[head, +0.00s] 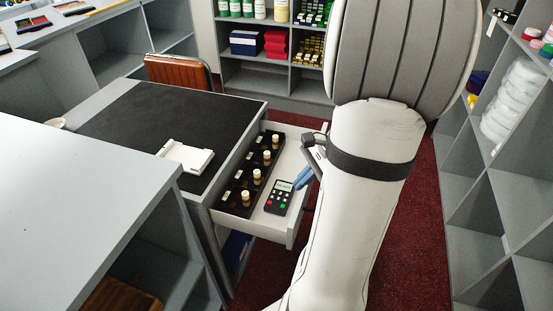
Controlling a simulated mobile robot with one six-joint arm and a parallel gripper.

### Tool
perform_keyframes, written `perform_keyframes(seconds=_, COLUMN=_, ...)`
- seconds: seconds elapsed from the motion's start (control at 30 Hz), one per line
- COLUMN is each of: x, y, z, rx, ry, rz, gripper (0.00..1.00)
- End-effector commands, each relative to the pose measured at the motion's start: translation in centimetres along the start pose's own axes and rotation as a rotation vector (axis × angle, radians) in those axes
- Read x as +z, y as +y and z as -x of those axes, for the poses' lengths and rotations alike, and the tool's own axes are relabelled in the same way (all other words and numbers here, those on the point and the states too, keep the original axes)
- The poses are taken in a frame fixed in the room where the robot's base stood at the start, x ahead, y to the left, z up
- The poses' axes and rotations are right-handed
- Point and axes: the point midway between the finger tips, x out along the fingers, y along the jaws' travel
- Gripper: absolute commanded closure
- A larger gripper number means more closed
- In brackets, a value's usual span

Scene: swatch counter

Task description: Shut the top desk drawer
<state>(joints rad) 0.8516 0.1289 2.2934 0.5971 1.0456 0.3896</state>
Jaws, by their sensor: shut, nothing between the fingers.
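The top desk drawer (268,231) is pulled well out from the right side of the desk (196,192), in the middle of the head view. It holds a black divided tray (238,208) with several cork-topped bottles and a dark calculator (278,197). My gripper (300,181), with blue fingers, is shut and empty near the drawer's outer end, just right of the calculator. My arm hides part of the drawer front, so I cannot tell whether the fingers touch it.
A white pad (186,158) lies on the desk's dark top, with an orange-brown chair (178,72) behind. A grey counter (70,185) fills the left foreground. Shelves (492,190) stand at right; red carpet (262,275) is bare below the drawer.

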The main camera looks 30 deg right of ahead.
Motion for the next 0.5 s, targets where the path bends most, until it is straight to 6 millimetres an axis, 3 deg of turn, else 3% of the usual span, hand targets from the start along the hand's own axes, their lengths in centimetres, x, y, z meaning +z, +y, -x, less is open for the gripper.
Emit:
perform_keyframes(seconds=0.03, x=-3.2, y=0.7, z=-0.8, rx=-0.05, ry=-0.036, rz=-0.137, gripper=1.0)
perform_keyframes(seconds=0.2, x=-9.9, y=2.2, z=-0.8, rx=-0.202, ry=-0.136, rz=-0.478, gripper=1.0)
perform_keyframes(seconds=0.33, x=-13.0, y=3.3, z=-0.7, rx=-0.277, ry=-0.186, rz=-0.632, gripper=1.0)
perform_keyframes(seconds=0.5, x=-14.4, y=3.7, z=-0.9, rx=-0.315, ry=-0.212, rz=-0.703, gripper=1.0)
